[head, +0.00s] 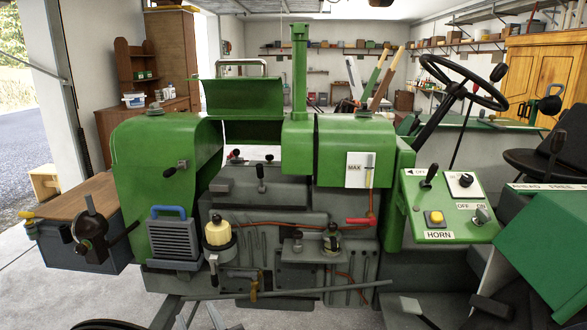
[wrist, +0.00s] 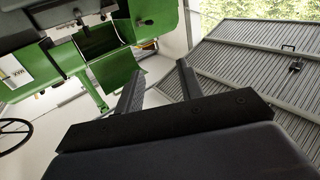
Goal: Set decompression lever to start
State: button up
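The green tractor (head: 350,135) fills the middle of the head view, with its grey engine (head: 330,210) below the hood. No lever carries a readable decompression label. A small black lever (head: 261,181) stands upright on top of the engine block. Another short black-knobbed lever (head: 178,168) sticks out from the green front cowl. My gripper (wrist: 158,79) is open and empty in the wrist view, its two dark fingers apart. It is away from the tractor (wrist: 62,68), which appears tilted at upper left there. I cannot make out my gripper in the head view.
A green control panel (head: 450,215) at right holds an OFF lever (head: 428,177), a knob, a switch and a yellow horn button (head: 434,217). The steering wheel (head: 464,84) stands behind it. A blue-handled grey box (head: 173,236) is at the front. A slatted door (wrist: 262,75) shows in the wrist view.

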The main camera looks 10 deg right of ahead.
aim_at(262, 189)
jog(key=i+j+z, duration=0.2)
jog(key=i+z, duration=0.2)
jog(key=i, duration=0.15)
jog(key=i+j+z, duration=0.4)
jog(key=i+j, duration=0.5)
jog(key=i, duration=0.15)
